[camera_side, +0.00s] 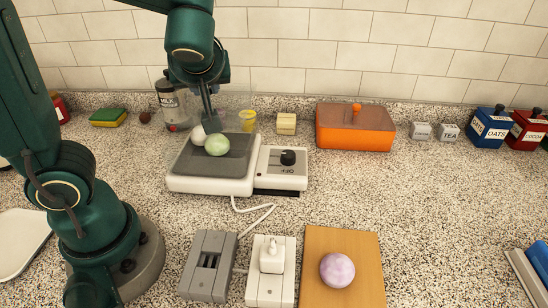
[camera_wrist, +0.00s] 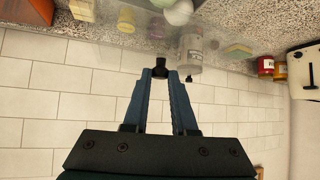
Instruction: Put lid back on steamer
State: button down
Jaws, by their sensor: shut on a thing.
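The steamer (camera_side: 210,184) is a low white appliance with a dark tray (camera_side: 236,140) and a black dial (camera_side: 288,157) on its right-hand panel. A green ball (camera_side: 217,146) and a white ball (camera_side: 198,136) lie on the tray. My gripper (camera_side: 210,118) points down over the tray's back part. In the wrist view its fingertips (camera_wrist: 161,74) are shut on the black knob (camera_wrist: 160,72) of a see-through lid (camera_wrist: 105,52). The lid is very faint in the side view. I cannot tell whether its rim touches the steamer.
A dark-capped bottle (camera_side: 172,105) and a yellow cup (camera_side: 247,121) stand close behind the steamer. An orange box (camera_side: 354,128) is to the right. A grey switch block (camera_side: 208,265), a white plug block (camera_side: 270,285) and a board (camera_side: 343,245) with a purple ball (camera_side: 337,270) are in front.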

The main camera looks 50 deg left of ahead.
jog(key=shift+f, duration=2.65)
jog(key=shift+f, duration=0.15)
jog(key=shift+c, duration=0.8)
grip_release()
jog(key=shift+r, duration=3.5)
